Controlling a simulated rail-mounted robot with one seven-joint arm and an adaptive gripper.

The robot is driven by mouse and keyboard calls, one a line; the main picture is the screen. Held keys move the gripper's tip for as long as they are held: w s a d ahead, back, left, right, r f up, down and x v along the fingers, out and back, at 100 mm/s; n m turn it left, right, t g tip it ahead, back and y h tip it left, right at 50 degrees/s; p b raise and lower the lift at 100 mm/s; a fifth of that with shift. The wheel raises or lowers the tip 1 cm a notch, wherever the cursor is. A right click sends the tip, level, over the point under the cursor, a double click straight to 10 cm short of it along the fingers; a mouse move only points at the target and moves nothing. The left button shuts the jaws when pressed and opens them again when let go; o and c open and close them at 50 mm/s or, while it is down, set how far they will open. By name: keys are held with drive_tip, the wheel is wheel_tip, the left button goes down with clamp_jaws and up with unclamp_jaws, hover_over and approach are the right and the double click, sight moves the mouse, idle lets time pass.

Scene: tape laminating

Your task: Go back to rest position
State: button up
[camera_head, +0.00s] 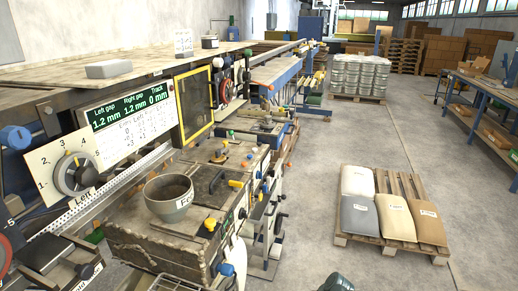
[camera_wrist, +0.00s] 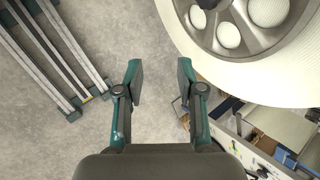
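My gripper (camera_wrist: 160,78) shows in the wrist view with its two fingers apart and nothing between them. Bare concrete floor lies below the gap. In the head view a small dark teal part of my arm (camera_head: 336,283) shows at the bottom edge; the fingers cannot be made out there. A large cream roll with a grey spoked hub (camera_wrist: 245,25) fills the upper right of the wrist view, close to the right finger but with no visible contact.
The laminating machine (camera_head: 130,235) runs along the left, with a bowl (camera_head: 169,198) on top. A pallet (camera_head: 352,243) with several sacks stands on the floor at right. A workbench (camera_head: 490,92) is at far right. Metal rails (camera_wrist: 55,45) lie left in the wrist view. The aisle floor is clear.

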drive_tip(key=s+d+f+n+g+h, duration=0.1)
drive_tip(key=s+f, duration=0.4)
drive_tip(key=s, duration=0.5)
drive_tip(key=s+d+f+n+g+h, duration=0.2)
drive_tip(key=s+f, duration=0.4)
drive_tip(key=s, duration=0.4)
drive_tip(key=s+d+f+n+g+h, duration=0.1)
drive_tip(key=s+f+n+g+h, duration=0.2)
drive_tip(key=s+f, duration=0.3)
drive_tip(key=s+n+g, duration=0.1)
drive_tip(key=s, duration=0.4)
drive_tip(key=shift+d+f+h, duration=0.15)
drive_tip(key=shift+d+h, duration=0.05)
drive_tip(key=shift+h, duration=0.2)
drive_tip(key=shift+w, duration=0.1)
